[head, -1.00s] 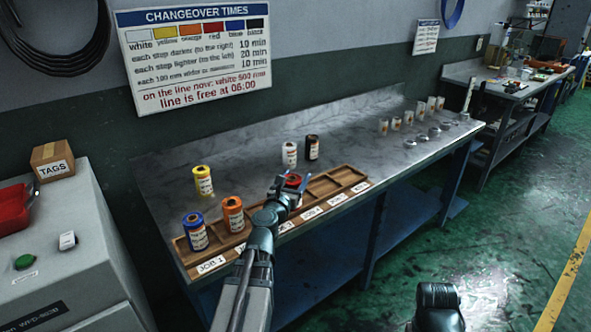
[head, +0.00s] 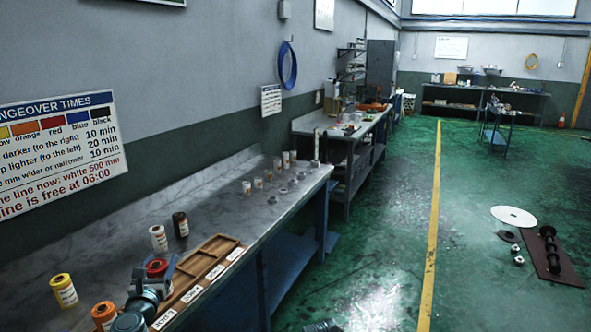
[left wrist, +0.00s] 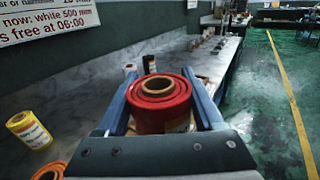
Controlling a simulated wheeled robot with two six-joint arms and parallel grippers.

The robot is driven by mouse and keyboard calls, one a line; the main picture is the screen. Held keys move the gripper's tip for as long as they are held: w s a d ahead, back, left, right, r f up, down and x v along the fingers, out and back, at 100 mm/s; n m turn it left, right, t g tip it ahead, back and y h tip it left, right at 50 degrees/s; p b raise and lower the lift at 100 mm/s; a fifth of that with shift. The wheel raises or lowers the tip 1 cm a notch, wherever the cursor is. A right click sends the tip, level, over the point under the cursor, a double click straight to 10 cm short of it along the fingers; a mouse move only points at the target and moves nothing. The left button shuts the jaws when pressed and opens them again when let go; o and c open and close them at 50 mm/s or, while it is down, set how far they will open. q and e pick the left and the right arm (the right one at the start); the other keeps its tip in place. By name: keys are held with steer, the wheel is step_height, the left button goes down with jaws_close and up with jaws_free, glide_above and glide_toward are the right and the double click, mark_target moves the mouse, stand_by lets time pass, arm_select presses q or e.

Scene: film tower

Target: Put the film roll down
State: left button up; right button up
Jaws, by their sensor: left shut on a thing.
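The red film roll (head: 157,267) is upright between the fingers of my left gripper (head: 161,276), which is shut on it. In the left wrist view the roll (left wrist: 160,98) sits between both blue fingers, its brown core facing up. The roll is over the near part of the wooden tray (head: 236,243), which has labelled compartments. I cannot tell whether its bottom touches the tray, as the gripper hides it.
A white roll (head: 158,238) and a black roll (head: 181,224) stand behind the tray. A yellow roll (head: 64,290) and an orange roll (head: 104,316) stand at left. Several small items line the far bench. The tray's far compartments look empty.

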step_height(320, 180, up, 10)
steer(key=p, duration=0.8)
steer(key=shift+f, duration=0.15)
steer(key=shift+w, duration=0.1)
